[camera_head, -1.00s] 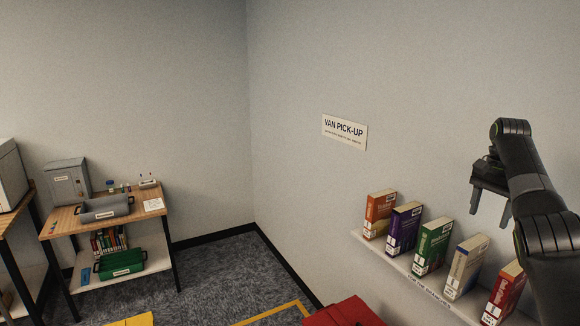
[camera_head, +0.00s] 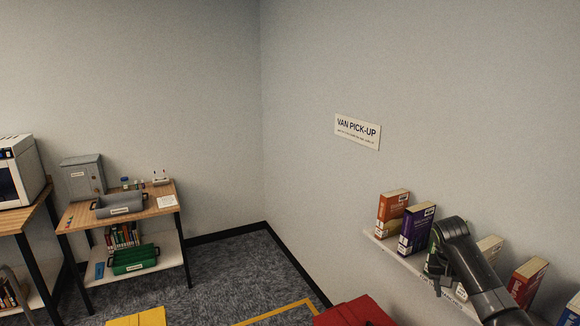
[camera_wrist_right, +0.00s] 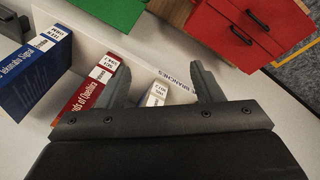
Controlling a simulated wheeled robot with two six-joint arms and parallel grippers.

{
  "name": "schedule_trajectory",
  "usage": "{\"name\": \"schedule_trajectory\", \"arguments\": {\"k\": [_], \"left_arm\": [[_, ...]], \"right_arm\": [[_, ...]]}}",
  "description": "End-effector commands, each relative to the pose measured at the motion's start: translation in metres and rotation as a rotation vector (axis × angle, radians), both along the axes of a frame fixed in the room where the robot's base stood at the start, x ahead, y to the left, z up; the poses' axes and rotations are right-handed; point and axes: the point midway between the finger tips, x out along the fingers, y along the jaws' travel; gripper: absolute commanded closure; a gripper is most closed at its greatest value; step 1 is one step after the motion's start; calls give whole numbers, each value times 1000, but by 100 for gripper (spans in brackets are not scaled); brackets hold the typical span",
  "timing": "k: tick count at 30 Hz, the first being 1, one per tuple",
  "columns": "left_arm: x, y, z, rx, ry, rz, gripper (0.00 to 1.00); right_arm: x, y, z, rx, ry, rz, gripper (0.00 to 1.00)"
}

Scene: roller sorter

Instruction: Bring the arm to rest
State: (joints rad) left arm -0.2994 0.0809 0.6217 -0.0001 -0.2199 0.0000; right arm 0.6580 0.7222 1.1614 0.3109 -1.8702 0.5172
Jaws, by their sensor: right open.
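My right arm reaches in from the lower right of the head view, folded down in front of the wall shelf. My right gripper (camera_head: 440,283) points down by the shelf, partly hidden by the arm's own links. In the right wrist view its two fingers (camera_wrist_right: 160,76) are spread apart with nothing held between them. A red book (camera_wrist_right: 92,92) stands beside one finger, and a pale book (camera_wrist_right: 157,93) shows behind the gap between the fingers. I cannot tell whether a finger touches a book. My left gripper is in neither view.
The wall shelf (camera_head: 397,256) carries several upright books, including orange (camera_head: 391,213), purple (camera_head: 416,230) and red (camera_head: 527,282). A red box (camera_head: 350,312) stands below. A wooden table (camera_head: 75,217) with a grey tray (camera_head: 122,204) is at left. Open carpet (camera_head: 230,272) lies between.

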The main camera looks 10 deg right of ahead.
Motion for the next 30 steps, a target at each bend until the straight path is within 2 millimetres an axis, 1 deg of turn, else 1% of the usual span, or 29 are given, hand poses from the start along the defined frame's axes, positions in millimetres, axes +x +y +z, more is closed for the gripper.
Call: {"name": "schedule_trajectory", "arguments": {"k": [1, 3, 5, 6, 8, 9, 11, 13, 15, 17, 18, 21, 24, 30], "left_arm": [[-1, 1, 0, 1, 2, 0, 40], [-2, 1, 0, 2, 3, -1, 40], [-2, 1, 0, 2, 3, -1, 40], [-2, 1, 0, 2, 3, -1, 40], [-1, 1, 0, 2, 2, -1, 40], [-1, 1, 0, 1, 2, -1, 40], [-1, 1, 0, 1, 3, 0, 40], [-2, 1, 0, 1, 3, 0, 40], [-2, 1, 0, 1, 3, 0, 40], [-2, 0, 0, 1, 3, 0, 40], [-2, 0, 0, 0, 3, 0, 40], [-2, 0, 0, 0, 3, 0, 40], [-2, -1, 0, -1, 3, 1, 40], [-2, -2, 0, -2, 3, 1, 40]], "right_arm": [[-11, 16, -27, -6, 16, 65, 40], [-26, 35, -56, -14, 23, 152, 40], [-42, 53, -79, -14, 29, 224, 40], [-53, 65, -93, -13, 29, 269, 40], [-73, 83, -112, -8, 30, 334, 40], [-86, 96, -123, -3, 26, 376, 40], [-107, 114, -137, 7, 21, 433, 40], [-133, 135, -150, 20, 9, 493, 40], [-160, 155, -159, 33, -7, 547, 40], [-184, 171, -163, 44, -23, 587, 40], [-199, 181, -164, 51, -37, 610, 40], [-234, 202, -161, 62, -67, 653, 40], [-260, 216, -153, 65, -95, 679, 40], [-297, 233, -137, 63, -135, 702, 40]]}}
